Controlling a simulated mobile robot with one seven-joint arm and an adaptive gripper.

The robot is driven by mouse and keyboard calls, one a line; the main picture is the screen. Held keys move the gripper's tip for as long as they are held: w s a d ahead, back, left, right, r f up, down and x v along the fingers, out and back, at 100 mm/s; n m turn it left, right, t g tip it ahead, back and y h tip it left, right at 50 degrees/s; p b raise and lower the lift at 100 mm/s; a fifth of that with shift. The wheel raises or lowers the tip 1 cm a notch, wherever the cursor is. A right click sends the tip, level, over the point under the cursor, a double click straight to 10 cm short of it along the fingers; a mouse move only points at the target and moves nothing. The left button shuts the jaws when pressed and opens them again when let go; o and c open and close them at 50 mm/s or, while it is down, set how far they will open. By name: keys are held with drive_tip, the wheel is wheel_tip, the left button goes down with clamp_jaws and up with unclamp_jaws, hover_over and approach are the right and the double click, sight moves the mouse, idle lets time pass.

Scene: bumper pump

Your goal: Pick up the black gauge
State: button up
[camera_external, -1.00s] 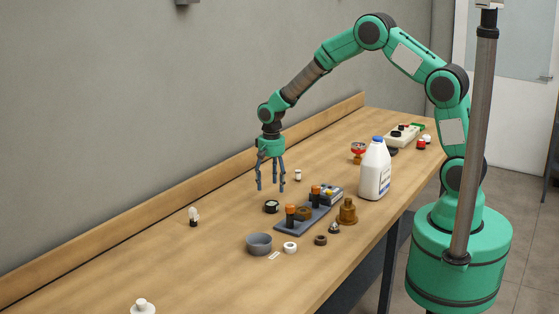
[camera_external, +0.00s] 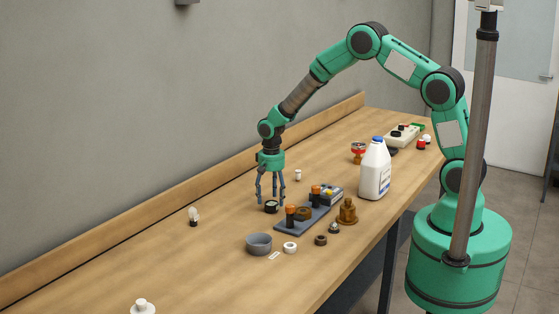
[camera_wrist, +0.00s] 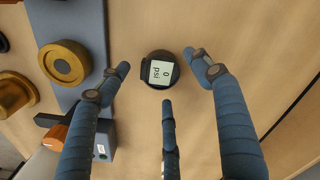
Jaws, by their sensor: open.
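The black gauge (camera_external: 271,207) is a small round puck lying on the wooden table, left of the blue-grey base plate. In the wrist view the gauge (camera_wrist: 160,70) shows a pale screen reading "0 psi". My gripper (camera_external: 271,200) points down just above the gauge. In the wrist view my gripper (camera_wrist: 165,85) has three blue fingers spread apart, two flanking the gauge left and right and one below it in the picture. No finger visibly grips it.
The base plate (camera_external: 290,228) bears orange-topped posts and a brass ring close to the right of the gauge. A grey bowl (camera_external: 259,244), white ring (camera_external: 290,248) and brass fitting (camera_external: 348,211) stand nearby. A white jug (camera_external: 374,170) stands farther right.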

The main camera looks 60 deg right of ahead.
sight(272, 203)
drive_tip(key=shift+f, duration=1.7)
drive_tip(key=shift+c, duration=0.5)
drive_tip(key=c, duration=1.3)
